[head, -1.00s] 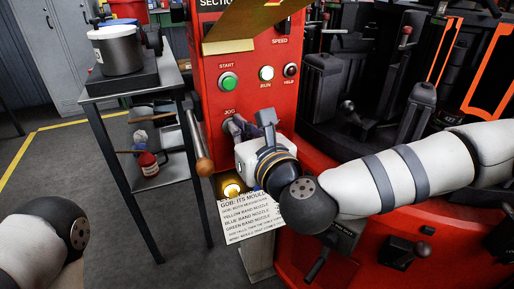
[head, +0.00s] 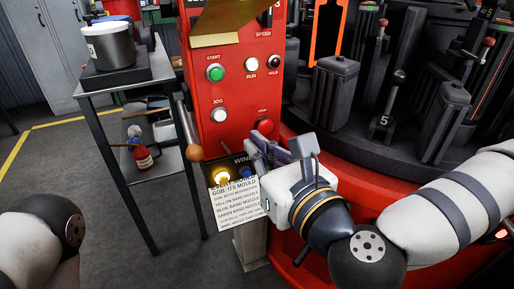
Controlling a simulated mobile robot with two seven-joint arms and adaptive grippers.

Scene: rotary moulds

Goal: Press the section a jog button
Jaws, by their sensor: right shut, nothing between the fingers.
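The red control panel (head: 238,90) stands in the middle of the head view. Its jog button (head: 219,115) is a pale round button under the label JOG, below the green start button (head: 215,73). A red stop button (head: 265,126) sits to the right of the jog button. My right gripper (head: 252,150) is shut and empty, below and to the right of the jog button and apart from it, with its fingers just below the stop button. I cannot tell whether it touches the panel. My left arm shows at the lower left; its gripper is out of view.
A lever with a wooden knob (head: 194,152) stands at the panel's left edge. A lit yellow lamp (head: 222,177) and a printed notice (head: 236,203) are below. A metal side table (head: 88,97) stands left. Dark moulds (head: 335,90) fill the right.

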